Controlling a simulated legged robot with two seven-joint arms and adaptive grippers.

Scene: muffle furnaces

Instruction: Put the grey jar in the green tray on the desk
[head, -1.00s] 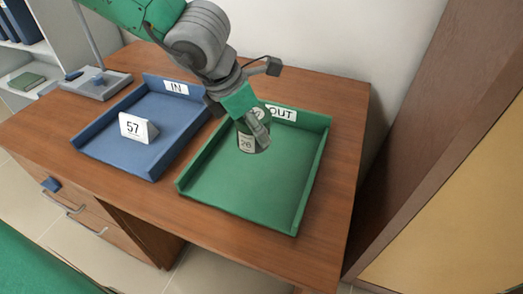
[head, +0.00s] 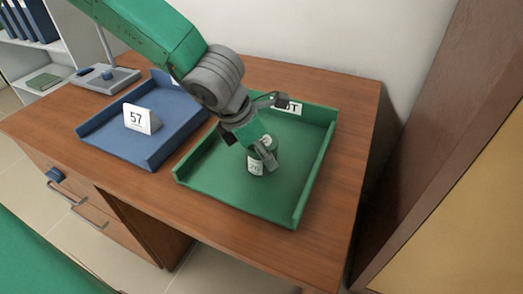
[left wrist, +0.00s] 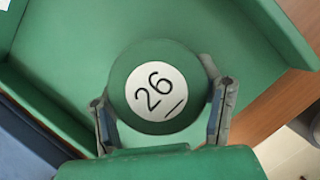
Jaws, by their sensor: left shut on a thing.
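In the left wrist view, the jar's round green lid (left wrist: 122,72) carries a white disc marked 26, with the left gripper's fingers (left wrist: 163,95) on either side. My right gripper is not in view.
A blue tray (head: 118,151) with a white card marked 57 (head: 142,119) lies to the left of the green tray. The desk (head: 225,242) has a blue knob device (head: 105,78) at its back left. A wall and a brown panel (head: 440,130) stand right and behind.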

